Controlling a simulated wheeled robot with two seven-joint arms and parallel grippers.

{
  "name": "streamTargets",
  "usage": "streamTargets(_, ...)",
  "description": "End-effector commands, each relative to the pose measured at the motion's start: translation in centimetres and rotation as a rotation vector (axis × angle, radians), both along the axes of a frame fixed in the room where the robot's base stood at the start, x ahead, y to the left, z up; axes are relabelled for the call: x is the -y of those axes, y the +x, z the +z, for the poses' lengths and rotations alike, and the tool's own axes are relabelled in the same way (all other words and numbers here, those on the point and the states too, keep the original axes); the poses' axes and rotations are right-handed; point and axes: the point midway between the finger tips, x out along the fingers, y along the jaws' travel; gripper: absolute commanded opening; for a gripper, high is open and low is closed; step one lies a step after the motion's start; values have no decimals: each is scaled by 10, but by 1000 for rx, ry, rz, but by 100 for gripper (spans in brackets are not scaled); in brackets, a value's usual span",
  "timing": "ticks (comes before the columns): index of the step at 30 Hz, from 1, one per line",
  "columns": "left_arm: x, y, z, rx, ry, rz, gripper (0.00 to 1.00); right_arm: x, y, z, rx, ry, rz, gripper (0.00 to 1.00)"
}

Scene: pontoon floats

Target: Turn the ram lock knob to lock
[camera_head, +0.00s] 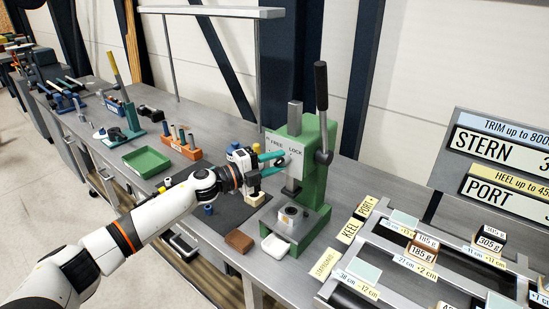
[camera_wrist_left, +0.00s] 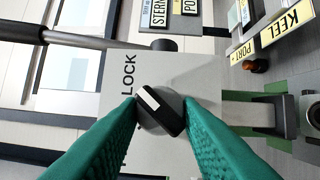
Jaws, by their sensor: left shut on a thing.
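The ram lock knob (camera_wrist_left: 160,110) is a dark bar-shaped grip with a white mark on a round grey base. It sits on a pale plate (camera_wrist_left: 200,72) lettered LOCK; in the wrist view the mark points up-left, toward that word. In the head view the plate (camera_head: 283,144) reads FREE and LOCK on the front of a green press (camera_head: 316,165). My left gripper (camera_head: 281,157) reaches the plate from the left. Its teal fingers (camera_wrist_left: 160,114) are shut on the knob, one on each side. The left finger covers most of the FREE lettering. My right gripper is out of view.
The press lever (camera_head: 322,110) stands upright with a black handle. A brown block (camera_head: 239,241) and a white dish (camera_head: 275,246) lie before the press. A green tray (camera_head: 146,162) and an orange rack (camera_head: 181,145) stand left. Weights and signs are at right.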

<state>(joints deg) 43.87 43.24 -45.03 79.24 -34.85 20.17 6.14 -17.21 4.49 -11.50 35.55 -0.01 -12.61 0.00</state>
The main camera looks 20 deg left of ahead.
Motion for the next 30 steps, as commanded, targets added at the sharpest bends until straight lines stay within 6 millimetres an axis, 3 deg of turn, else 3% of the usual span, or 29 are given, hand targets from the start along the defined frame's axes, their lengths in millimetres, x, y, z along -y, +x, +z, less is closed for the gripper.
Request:
streamTargets(22, 0, 0, -1, 28, 79, -1, 9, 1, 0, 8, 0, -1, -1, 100)
streamTargets(23, 0, 0, -1, 27, 78, -1, 36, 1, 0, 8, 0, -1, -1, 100)
streamTargets(24, 0, 0, -1, 27, 78, -1, 43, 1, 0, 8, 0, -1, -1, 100)
streamTargets(26, 0, 0, 0, 27, 78, -1, 53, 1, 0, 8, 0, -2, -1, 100)
streamTargets(30, 0, 0, 0, 27, 77, 0, 53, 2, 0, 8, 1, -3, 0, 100)
